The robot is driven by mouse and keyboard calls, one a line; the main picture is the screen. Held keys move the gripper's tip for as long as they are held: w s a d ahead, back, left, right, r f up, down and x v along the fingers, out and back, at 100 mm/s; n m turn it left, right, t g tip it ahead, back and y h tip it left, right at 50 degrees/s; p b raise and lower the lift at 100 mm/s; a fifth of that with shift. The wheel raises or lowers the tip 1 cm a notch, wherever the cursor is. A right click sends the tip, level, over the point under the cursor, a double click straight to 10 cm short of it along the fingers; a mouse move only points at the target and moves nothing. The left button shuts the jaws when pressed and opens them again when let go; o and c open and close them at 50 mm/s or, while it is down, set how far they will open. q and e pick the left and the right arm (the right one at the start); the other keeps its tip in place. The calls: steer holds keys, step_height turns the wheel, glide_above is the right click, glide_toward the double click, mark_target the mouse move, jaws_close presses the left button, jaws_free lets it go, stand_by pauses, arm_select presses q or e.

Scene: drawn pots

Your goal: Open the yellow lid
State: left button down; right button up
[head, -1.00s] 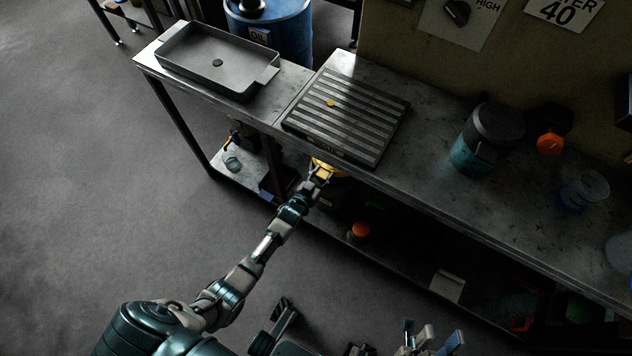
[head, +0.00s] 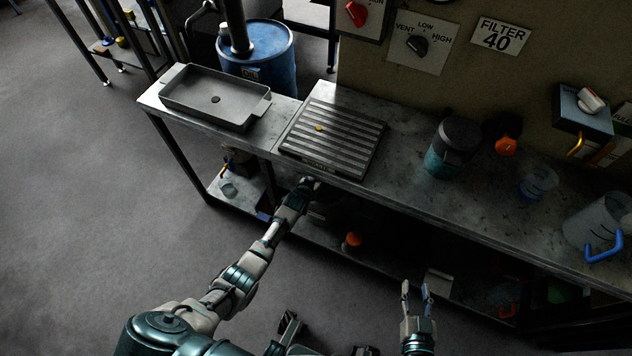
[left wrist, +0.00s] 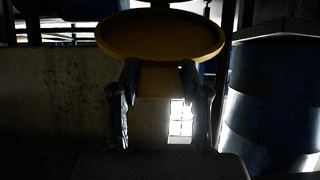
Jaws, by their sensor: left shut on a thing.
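The yellow lid (left wrist: 160,36) shows in the left wrist view as a wide round disc, with a yellow part below it between my fingertips. My left gripper (left wrist: 158,80) is shut on that yellow part. In the head view my left gripper (head: 309,182) reaches under the front edge of the workbench, beside the ridged plate, and the lid is hidden there. What lies under or behind the lid cannot be made out. My right gripper (head: 415,292) is open and empty in front of the bench, fingers pointing up.
On the workbench (head: 400,190) are a grey tray (head: 215,97), a ridged plate (head: 333,135), a dark teal container (head: 452,150) and a clear cup (head: 538,183). An orange-topped item (head: 353,239) is on the lower shelf. A blue barrel (head: 260,60) stands behind. The left floor is clear.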

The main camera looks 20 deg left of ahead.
arm_select(q)
steer(key=shift+w+r, duration=0.45)
steer(key=shift+r, duration=0.2)
arm_select(e)
steer(key=shift+s+d+f+g, duration=0.15)
steer(key=shift+s+f+g, duration=0.1)
steer(key=shift+f+g, duration=0.2)
arm_select(q)
steer(key=c, duration=0.7)
jaws_free()
steer(key=shift+o, duration=0.7)
steer(key=shift+f, duration=0.15)
arm_select(e)
steer(key=shift+w+f, duration=0.1)
steer(key=shift+w, duration=0.05)
arm_select(q)
steer(key=shift+s, duration=0.15)
steer(key=shift+s, duration=0.25)
steer(key=v, duration=1.1)
